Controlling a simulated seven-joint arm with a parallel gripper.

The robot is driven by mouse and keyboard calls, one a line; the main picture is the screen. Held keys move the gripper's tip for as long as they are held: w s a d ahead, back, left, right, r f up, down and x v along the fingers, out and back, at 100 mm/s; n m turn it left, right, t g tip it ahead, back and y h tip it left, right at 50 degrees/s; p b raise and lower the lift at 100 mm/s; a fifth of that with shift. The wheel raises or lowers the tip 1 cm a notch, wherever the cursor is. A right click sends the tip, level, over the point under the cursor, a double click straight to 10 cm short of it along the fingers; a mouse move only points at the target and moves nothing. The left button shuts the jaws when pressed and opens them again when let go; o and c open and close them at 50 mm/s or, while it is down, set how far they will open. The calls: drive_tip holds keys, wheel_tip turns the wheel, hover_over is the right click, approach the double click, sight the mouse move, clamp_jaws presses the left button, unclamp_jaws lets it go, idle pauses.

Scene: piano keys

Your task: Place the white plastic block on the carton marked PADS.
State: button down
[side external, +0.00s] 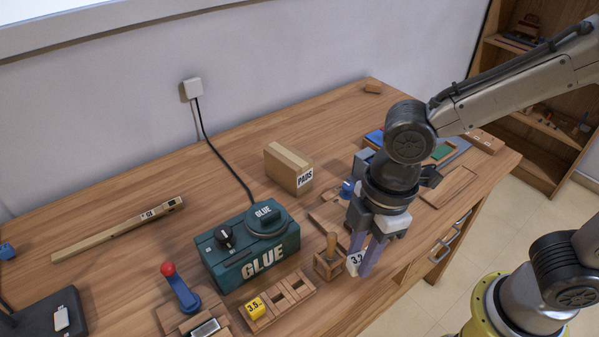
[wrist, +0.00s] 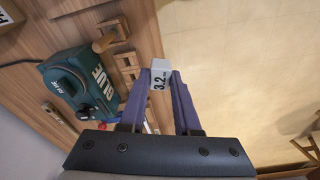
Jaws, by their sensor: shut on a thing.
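The white plastic block (wrist: 161,78), marked 3.2, is held between the two purple fingers of my gripper (wrist: 156,88). In the side external view the block (side external: 353,263) shows partly, low between the fingertips of my gripper (side external: 362,262), near the front edge of the table. The carton marked PADS (side external: 288,167) is a brown box standing on the table behind and to the left of my gripper. Its label faces right and its top is bare. In the wrist view only a corner of a box with lettering (wrist: 5,14) shows at the top left.
The green GLUE box (side external: 250,252) stands left of my gripper. A wooden holder with an upright handle (side external: 329,262) is close beside the fingers. A slotted wooden rack (side external: 285,300) holds a yellow block (side external: 255,308). The table behind the PADS carton is clear.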

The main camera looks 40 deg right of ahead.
drive_tip(key=w+d+r+m+t+h, duration=0.1)
drive_tip(key=w+d+r+m, duration=0.3)
drive_tip(key=w+m, duration=0.3)
drive_tip(key=w+d+r+m, duration=0.4)
drive_tip(key=w+m, duration=0.2)
drive_tip(key=w, duration=0.3)
drive_tip(key=m, duration=0.2)
approach(293, 159)
drive_tip(key=shift+f, duration=0.25)
drive_tip(key=shift+w+a+f, duration=0.1)
drive_tip(key=shift+w+f, duration=0.15)
drive_tip(key=shift+f, duration=1.65)
drive_tip(key=shift+f, duration=0.15)
